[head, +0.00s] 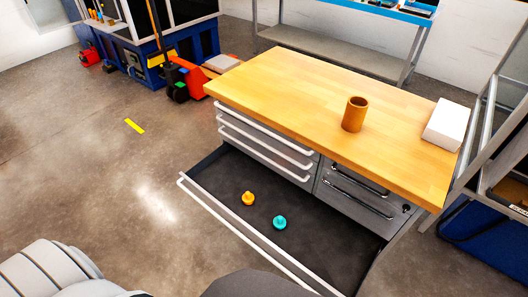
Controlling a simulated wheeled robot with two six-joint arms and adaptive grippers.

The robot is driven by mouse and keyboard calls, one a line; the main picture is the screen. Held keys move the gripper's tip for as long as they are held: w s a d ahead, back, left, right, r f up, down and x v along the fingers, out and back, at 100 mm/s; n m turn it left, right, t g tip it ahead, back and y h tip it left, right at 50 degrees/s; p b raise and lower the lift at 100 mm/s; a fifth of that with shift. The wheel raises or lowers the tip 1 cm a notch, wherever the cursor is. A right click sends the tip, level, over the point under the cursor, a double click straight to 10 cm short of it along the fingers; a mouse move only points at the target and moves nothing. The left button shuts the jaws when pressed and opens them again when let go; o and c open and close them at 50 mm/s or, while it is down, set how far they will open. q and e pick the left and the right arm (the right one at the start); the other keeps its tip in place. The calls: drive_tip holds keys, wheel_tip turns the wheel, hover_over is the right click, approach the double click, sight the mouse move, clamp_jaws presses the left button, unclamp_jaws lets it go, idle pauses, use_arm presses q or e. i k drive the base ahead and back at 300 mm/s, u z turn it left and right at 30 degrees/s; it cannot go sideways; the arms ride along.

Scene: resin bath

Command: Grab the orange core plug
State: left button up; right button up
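The orange core plug (248,198) is a small knobbed piece lying on the dark floor of the open bottom drawer (329,250). A similar teal plug (279,222) lies to its right and a little nearer to me. Nothing covers the orange plug.
The workbench (290,85) has a wooden top carrying a brown cylindrical cup (355,114) and a white box (446,125). The drawer's white front rail (230,226) faces me. A red pallet jack (190,78) stands behind left. The floor at left is clear.

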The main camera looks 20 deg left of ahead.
sight(249, 198)
drive_tip(key=u, duration=0.9)
